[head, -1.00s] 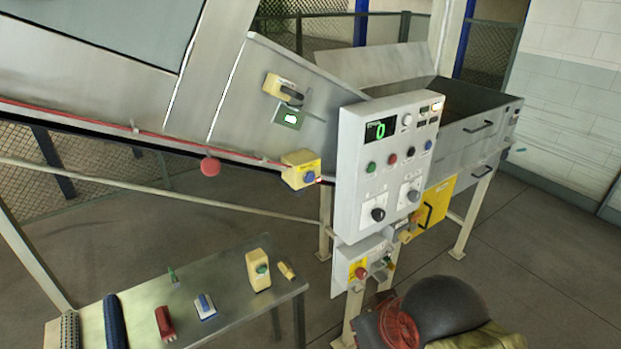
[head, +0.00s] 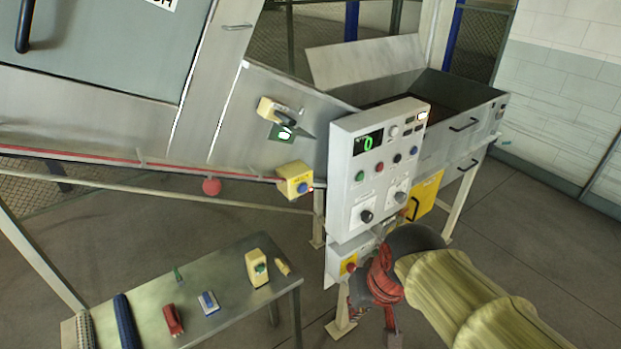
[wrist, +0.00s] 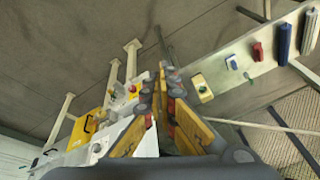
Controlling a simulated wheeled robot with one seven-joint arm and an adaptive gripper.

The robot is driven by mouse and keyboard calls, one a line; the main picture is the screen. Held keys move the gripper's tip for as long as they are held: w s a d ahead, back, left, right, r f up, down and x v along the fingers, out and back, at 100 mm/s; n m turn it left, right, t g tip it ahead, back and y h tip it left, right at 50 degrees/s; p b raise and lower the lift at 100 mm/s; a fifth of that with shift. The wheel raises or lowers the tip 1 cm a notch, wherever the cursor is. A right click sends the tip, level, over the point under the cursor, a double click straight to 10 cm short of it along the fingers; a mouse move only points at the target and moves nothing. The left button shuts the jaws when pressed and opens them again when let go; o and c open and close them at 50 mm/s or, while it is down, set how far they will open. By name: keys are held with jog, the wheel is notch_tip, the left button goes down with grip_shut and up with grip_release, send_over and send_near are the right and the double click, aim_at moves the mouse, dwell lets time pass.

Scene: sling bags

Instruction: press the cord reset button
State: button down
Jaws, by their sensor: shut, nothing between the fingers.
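The cord reset box (head: 295,180) is a small yellow housing at the right end of the red cord (head: 110,159), on the lower edge of the conveyor side. Its blue button (head: 303,187) faces outward, with a small red light beside it. My gripper (head: 368,290) is below and to the right of that box, in front of the lower control box and apart from the button. In the wrist view my gripper's fingers (wrist: 168,78) are together and empty. I cannot make out the reset box in the wrist view.
The grey control panel (head: 378,150), with several buttons and knobs, stands right of the reset box. A lower box (head: 340,262) with a red button hangs under it. A metal table (head: 225,262) with loose parts stands at lower left.

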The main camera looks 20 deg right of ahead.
aim_at(303, 189)
jog(key=w+d+r+m+t+p, duration=0.1)
jog(key=w+r+m+p, duration=0.2)
jog(key=w+m, duration=0.4)
jog(key=w+d+r+m+t+y+p, duration=0.1)
jog(key=w+m+p, duration=0.5)
jog(key=m, duration=0.7)
jog(key=w+d+r+m+t+y+p, duration=0.1)
jog(key=w+d+r+m+t+p, duration=0.1)
jog(key=w+r+m, duration=0.4)
jog(key=shift+w+m+t+p, duration=0.5)
jog(key=shift+w+m+p, duration=0.85)
jog(key=shift+w+m, duration=0.5)
jog(key=shift+s+d, duration=0.1)
jog(key=shift+s, duration=0.1)
jog(key=shift+f, duration=0.1)
jog(key=w+r+x, duration=0.2)
jog(key=x, duration=1)
jog(key=shift+w+a+f+b, duration=0.2)
jog(key=shift+w+a+b, duration=0.1)
jog(key=shift+a, duration=0.1)
